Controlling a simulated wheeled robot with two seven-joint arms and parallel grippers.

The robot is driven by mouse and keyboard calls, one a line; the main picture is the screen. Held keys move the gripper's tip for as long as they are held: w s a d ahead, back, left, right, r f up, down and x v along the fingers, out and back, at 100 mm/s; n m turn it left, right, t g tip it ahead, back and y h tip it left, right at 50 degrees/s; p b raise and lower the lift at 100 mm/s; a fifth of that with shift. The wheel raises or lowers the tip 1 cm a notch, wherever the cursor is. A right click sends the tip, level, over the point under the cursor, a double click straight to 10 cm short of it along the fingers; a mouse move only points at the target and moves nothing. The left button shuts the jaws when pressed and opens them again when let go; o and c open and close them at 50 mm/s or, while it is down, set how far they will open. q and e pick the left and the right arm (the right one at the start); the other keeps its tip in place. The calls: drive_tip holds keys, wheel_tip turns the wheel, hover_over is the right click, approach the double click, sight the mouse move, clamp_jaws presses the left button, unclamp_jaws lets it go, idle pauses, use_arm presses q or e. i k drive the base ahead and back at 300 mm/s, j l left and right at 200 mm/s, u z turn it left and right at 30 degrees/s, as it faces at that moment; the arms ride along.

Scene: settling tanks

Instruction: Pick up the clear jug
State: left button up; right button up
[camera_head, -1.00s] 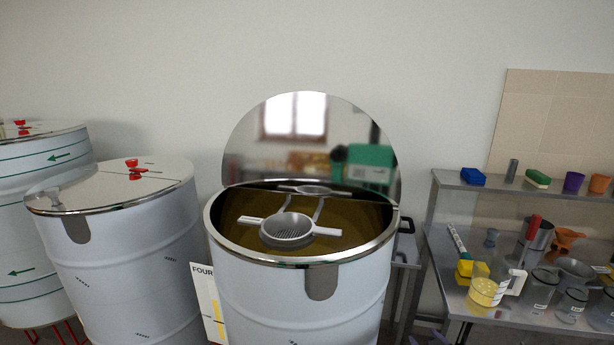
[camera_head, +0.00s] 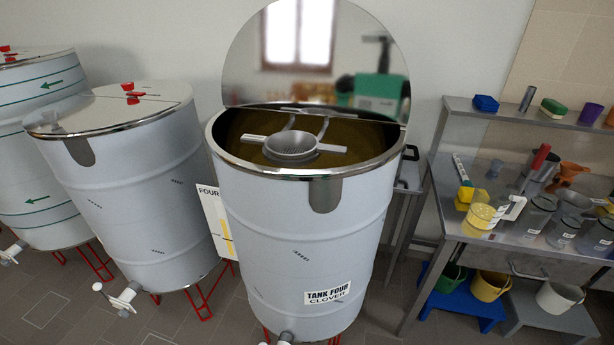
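A jug-like clear vessel with yellow inside or behind it (camera_head: 482,216) and a pale upright handle stands at the left front of the steel bench, at the right of the head view. Several clear, grey-looking containers with white labels, one of them this clear container (camera_head: 536,215), stand to its right. I cannot tell for certain which is the clear jug. All of them appear upright. Neither of my grippers is in view.
Tank four (camera_head: 300,215) stands open left of the bench (camera_head: 470,240), its lid raised and a strainer (camera_head: 291,149) across its mouth. Buckets (camera_head: 490,285) stand on low stools below.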

sight(489, 202)
drive_tip(key=z, duration=1.3)
